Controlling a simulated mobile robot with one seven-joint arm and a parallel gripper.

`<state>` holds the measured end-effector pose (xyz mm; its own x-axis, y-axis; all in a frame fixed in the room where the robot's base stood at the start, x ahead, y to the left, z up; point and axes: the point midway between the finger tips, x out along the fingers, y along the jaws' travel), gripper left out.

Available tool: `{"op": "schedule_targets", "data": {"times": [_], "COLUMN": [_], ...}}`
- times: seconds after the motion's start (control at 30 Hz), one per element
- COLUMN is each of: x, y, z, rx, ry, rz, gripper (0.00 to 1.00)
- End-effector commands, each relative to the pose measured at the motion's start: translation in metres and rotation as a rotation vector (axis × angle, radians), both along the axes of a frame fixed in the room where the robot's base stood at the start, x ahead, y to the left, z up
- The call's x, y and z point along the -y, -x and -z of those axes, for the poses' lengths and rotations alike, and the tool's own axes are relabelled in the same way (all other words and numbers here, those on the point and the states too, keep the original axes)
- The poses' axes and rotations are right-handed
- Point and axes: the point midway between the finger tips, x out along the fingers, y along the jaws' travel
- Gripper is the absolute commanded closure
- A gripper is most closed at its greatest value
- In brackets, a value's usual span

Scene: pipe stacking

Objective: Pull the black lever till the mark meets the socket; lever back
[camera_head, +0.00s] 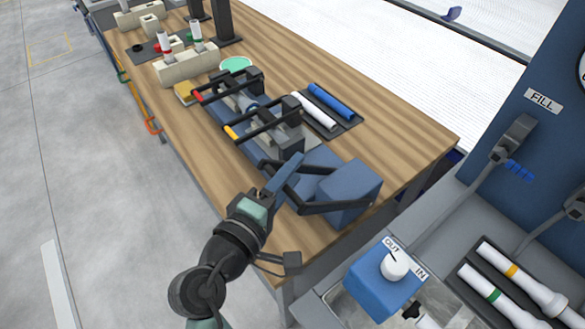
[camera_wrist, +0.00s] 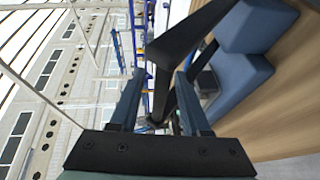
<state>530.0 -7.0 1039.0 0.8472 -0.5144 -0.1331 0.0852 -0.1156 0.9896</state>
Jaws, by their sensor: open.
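The black lever (camera_head: 325,207) is a bent bar frame at the near end of the blue fusion machine (camera_head: 315,157), beside a blue block (camera_head: 349,188). My gripper (camera_head: 285,176) is at the lever's left end. In the wrist view my gripper (camera_wrist: 160,75) is open, and the black lever (camera_wrist: 185,38) passes between or just beyond its two blue fingers. I cannot tell if they touch it. The machine carries a clamp with a red-tipped handle (camera_head: 198,97) and one with a yellow-tipped handle (camera_head: 232,132). I cannot make out the mark or the socket.
A black tray holds a white pipe (camera_head: 313,111) and a blue pipe (camera_head: 331,102) behind the machine. A beige rack (camera_head: 186,67) stands at the far left of the wooden table (camera_head: 400,135). A blue box with an OUT/IN knob (camera_head: 395,265) is at the near right.

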Motion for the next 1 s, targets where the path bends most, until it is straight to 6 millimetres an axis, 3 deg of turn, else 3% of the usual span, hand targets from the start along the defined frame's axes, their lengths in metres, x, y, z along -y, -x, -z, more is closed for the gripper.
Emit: {"op": "schedule_targets", "data": {"times": [0.37,0.63,1.0], "x": [0.0038,0.0036,0.0036], "y": [-0.0057,-0.0056,-0.0056], "z": [0.0012,0.0011,0.001], "rx": [0.0,0.0,0.001], "ry": [-0.001,-0.001,-0.001], "rz": [0.0,0.0,0.0], "gripper": [0.53,1.0,1.0]}}
